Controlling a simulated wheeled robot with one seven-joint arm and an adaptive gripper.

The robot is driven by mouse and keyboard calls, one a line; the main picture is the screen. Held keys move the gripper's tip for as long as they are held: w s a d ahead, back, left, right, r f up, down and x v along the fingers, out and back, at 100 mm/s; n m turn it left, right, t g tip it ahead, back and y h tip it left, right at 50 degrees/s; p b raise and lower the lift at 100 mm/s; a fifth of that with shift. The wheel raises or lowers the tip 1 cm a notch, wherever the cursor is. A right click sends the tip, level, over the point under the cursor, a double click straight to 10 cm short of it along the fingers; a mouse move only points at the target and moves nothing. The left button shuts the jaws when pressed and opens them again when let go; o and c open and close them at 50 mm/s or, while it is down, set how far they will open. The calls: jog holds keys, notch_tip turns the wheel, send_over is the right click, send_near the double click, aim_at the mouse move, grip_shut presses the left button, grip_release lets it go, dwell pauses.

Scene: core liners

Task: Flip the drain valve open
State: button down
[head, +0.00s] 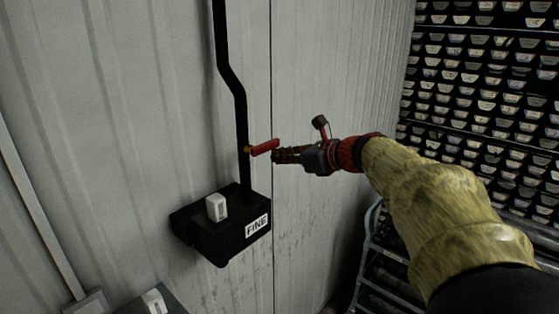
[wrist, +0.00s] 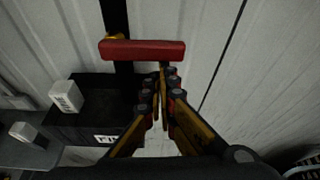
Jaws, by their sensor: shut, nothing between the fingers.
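The drain valve's red lever (head: 265,147) sticks out to the right from a brass fitting on a black vertical pipe (head: 241,110). The lever lies roughly across the pipe. In the wrist view the red lever (wrist: 143,50) spans the upper middle, with the pipe behind its left part. My gripper (head: 276,156) is shut and empty, just right of the lever's free end in the head view. In the wrist view its fingertips (wrist: 160,75) show just below the lever's right half. I cannot tell whether they touch it.
Below the valve is a black box (head: 222,232) labelled FINE, with a white block (head: 217,207) on top. Another white block (head: 153,302) sits at lower left. A corrugated pale wall (head: 120,120) stands behind. Racks of core trays (head: 480,90) fill the right side.

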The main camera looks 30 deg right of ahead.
aim_at(275, 142)
jog(key=shift+r+n+b, duration=0.2)
jog(key=shift+n+b, duration=0.1)
notch_tip(275, 142, up, 4)
jog(key=n+t+h+b, duration=0.1)
jog(key=n+b, duration=0.1)
jog(key=b, duration=0.3)
jog(key=n+h+b, duration=0.2)
jog(key=n+b, duration=0.1)
jog(key=b, duration=0.1)
jog(key=shift+d+f+n+t+b, duration=0.1)
jog(key=shift+n+t+b, duration=0.2)
jog(key=shift+t+b, duration=0.1)
jog(key=shift+s+a+r+n+t+h+b, duration=0.2)
jog(key=shift+a+r+n+t+b, duration=0.4)
jog(key=shift+n+b, duration=1.25)
jog(key=shift+s+a+r+n+t+h+b, duration=0.1)
jog(key=shift+a+r+n+t+h+b, duration=0.5)
jog(key=shift+b, duration=2.25)
jog(key=shift+s+a+r+n+t+y+b, duration=0.1)
jog(key=shift+s+a+r+n+t+b, duration=0.2)
jog(key=shift+r+n+b, duration=1.5)
jog(key=shift+w+a+f+m+b, duration=0.15)
jog(key=shift+f+m+b, duration=0.2)
jog(key=shift+f+b, duration=0.35)
jog(key=shift+w+f, duration=0.1)
